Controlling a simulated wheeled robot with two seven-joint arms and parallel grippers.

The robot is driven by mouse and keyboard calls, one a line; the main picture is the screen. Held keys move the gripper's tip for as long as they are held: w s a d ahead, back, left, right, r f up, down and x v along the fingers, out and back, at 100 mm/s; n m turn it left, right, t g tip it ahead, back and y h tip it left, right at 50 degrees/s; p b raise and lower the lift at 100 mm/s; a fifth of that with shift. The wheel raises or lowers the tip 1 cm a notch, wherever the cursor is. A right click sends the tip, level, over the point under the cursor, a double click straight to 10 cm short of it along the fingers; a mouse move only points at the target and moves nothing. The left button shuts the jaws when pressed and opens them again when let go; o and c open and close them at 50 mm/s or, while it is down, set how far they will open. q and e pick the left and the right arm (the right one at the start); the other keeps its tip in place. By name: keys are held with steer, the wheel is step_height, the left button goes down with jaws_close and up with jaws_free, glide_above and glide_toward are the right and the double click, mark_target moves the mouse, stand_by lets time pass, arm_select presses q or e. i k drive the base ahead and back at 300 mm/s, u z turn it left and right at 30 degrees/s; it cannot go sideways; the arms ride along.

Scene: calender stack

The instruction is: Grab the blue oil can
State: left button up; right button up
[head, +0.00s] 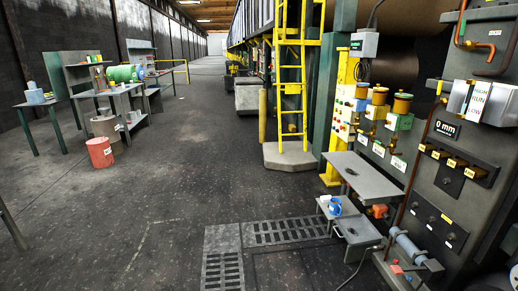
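A small blue object with a white patch (335,206) sits on a low grey stand (349,229) at the lower right, beside the machine. It may be the blue oil can, but it is too small to be sure. A light blue item (35,96) rests on a table at the far left; its kind cannot be told. Neither of my grippers is in view.
A grey shelf (362,176) rises just behind the low stand. The machine panel (450,190) fills the right side. Floor grates (222,270) lie in front. A red bucket (100,152) stands at the left. The middle aisle floor is clear.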

mark_target(335, 209)
steer(key=u, duration=0.3)
steer(key=i, duration=2)
steer(key=z, duration=0.65)
steer(key=i, duration=1.15)
steer(key=z, duration=1.35)
steer(key=i, duration=0.55)
steer(key=z, duration=0.45)
